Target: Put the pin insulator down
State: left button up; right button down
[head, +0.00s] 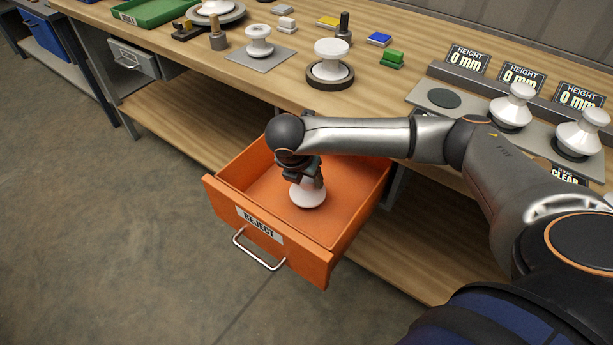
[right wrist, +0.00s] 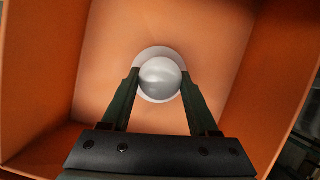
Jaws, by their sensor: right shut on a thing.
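The pin insulator (head: 308,196) is white with a wide round skirt. It is inside the open orange drawer (head: 317,262) labelled REJECT. My right gripper (head: 306,180) points down into the drawer and is shut on the insulator's upper part. In the right wrist view the insulator's round top (right wrist: 160,78) sits between the two fingertips (right wrist: 160,82), with orange drawer floor around it. I cannot tell whether its base touches the floor. My left gripper is not in view.
The drawer has raised walls on all sides. On the bench (head: 300,62) above stand other white insulators (head: 513,105), a grey plate with an empty dark disc (head: 438,98), and HEIGHT 0 mm signs (head: 467,60). A green tray (head: 150,10) is at the far left.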

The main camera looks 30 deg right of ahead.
jog(key=shift+f, duration=0.1)
jog(key=shift+c, duration=0.8)
grip_release()
jog(key=shift+r, duration=0.35)
jog(key=v, duration=1.1)
jog(key=shift+a+r, duration=0.15)
jog(key=shift+r, duration=0.2)
jog(key=shift+s, duration=0.1)
